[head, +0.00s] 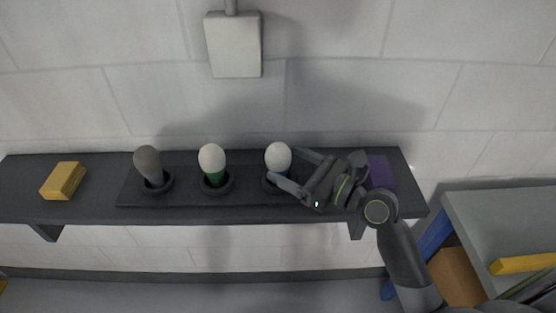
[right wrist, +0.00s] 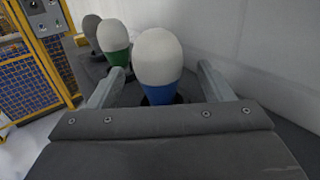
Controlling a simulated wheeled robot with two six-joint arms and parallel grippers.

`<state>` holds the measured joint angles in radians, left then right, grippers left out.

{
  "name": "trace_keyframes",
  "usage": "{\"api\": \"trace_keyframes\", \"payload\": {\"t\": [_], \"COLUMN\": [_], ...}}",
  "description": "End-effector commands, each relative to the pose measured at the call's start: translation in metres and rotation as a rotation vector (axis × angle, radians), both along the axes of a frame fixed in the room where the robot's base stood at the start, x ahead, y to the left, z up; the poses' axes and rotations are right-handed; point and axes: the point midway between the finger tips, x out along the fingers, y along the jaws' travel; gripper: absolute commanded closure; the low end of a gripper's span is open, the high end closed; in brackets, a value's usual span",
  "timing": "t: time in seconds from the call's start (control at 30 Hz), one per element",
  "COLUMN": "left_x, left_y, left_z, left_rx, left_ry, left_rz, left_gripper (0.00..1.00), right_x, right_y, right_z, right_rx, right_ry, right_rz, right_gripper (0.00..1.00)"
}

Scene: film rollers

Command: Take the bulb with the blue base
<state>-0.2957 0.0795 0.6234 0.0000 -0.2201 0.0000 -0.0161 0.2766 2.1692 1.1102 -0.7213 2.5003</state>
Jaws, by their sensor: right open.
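The bulb with the blue base (head: 278,157) stands upright in the right-hand socket of a dark holder (head: 127,196) on the wall shelf. In the right wrist view this bulb (right wrist: 158,62) has a white top and a blue lower part. My right gripper (head: 285,168) is open, with one finger on each side of the bulb; I cannot tell whether they touch it. The gripper hides part of the socket in the head view. My left gripper is not in view.
A green-based bulb (head: 211,158) and a grey bulb (head: 148,160) stand in sockets to the left. A yellow block (head: 63,180) lies at the shelf's left, a purple block (head: 382,172) behind my right wrist. The wall is close behind the shelf (head: 100,210).

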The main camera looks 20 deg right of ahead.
Motion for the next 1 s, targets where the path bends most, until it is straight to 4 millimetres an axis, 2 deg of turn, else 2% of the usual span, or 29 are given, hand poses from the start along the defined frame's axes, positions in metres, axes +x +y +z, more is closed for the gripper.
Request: {"api": "trace_keyframes", "payload": {"t": [0.17,0.43,0.73,0.77,1.0], "left_x": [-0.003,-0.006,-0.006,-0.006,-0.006], "left_y": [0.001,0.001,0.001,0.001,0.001], "left_z": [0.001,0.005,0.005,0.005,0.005], "left_rx": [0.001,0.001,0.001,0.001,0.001], "left_ry": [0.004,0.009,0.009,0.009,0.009], "left_rz": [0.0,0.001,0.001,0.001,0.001], "left_gripper": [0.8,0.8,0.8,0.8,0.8], "right_x": [0.009,0.036,0.041,0.041,0.041], "right_y": [0.008,0.031,0.034,0.034,0.034], "right_z": [0.001,0.0,-0.002,-0.001,-0.001], "right_rx": [0.003,0.003,0.0,0.0,0.0], "right_ry": [-0.001,-0.002,0.0,0.0,0.0], "right_rz": [0.0,0.0,0.0,0.0,0.0], "right_gripper": [0.26,0.26,0.26,0.28,0.59]}}
